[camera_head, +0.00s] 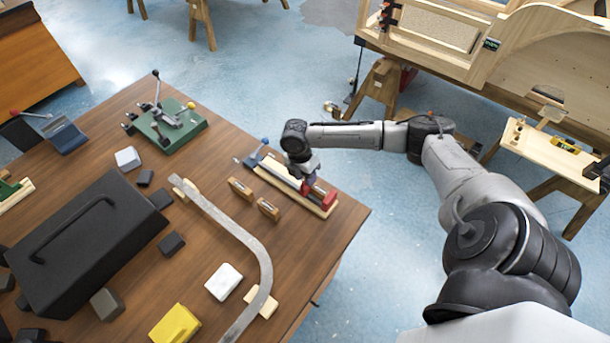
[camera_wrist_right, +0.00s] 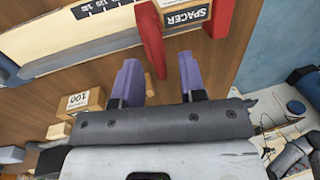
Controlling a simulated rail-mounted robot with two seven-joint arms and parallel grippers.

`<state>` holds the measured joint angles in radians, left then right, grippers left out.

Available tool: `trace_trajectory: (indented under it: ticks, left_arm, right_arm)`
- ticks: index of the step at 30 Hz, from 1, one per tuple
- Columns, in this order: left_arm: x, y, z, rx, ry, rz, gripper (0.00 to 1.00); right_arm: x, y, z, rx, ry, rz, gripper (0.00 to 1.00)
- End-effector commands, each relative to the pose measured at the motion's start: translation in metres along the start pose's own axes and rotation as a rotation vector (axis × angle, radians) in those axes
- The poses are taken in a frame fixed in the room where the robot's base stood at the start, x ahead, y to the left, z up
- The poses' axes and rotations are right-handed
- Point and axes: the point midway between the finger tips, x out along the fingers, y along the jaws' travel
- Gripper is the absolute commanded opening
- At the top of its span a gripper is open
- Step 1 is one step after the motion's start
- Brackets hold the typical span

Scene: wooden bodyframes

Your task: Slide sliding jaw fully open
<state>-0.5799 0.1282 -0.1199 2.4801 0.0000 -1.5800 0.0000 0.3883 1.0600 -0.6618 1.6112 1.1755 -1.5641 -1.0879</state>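The sliding-jaw fixture is a pale wooden board (camera_head: 285,186) with a blue-handled end (camera_head: 258,152) and red jaws near its front right end. In the right wrist view, one red jaw (camera_wrist_right: 150,38) sticks out towards me, and a second red jaw (camera_wrist_right: 221,14) stands to its right. A wooden block marked SPACER (camera_wrist_right: 187,14) sits between the two jaws. My right gripper (camera_head: 310,183) is at this end of the fixture. In the wrist view its purple fingers (camera_wrist_right: 158,60) are open, with the lower end of the first red jaw between them. Contact cannot be told. My left gripper is out of view.
Two small wooden blocks (camera_head: 268,210) lie beside the fixture; one marked 100 shows in the wrist view (camera_wrist_right: 85,100). A curved metal strip (camera_head: 245,240), a black box (camera_head: 80,240), a green toggle-clamp base (camera_head: 168,132) and a yellow block (camera_head: 175,324) share the table.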

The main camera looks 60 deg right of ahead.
Motion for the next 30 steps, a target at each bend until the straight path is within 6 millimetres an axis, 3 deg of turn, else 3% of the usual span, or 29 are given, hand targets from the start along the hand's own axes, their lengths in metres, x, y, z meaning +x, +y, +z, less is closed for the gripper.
trace_trajectory:
  ticks: [5,17,30]
  left_arm:
    - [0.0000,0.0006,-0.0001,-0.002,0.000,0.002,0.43]
    - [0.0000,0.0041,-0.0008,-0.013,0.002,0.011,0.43]
    - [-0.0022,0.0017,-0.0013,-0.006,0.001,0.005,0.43]
  right_arm:
    - [0.0001,-0.0001,0.0000,0.000,0.000,0.000,0.38]
    - [-0.0002,-0.0001,0.0000,0.000,0.000,0.000,0.01]
    - [-0.0016,0.0007,0.0052,0.011,0.001,-0.001,0.00]
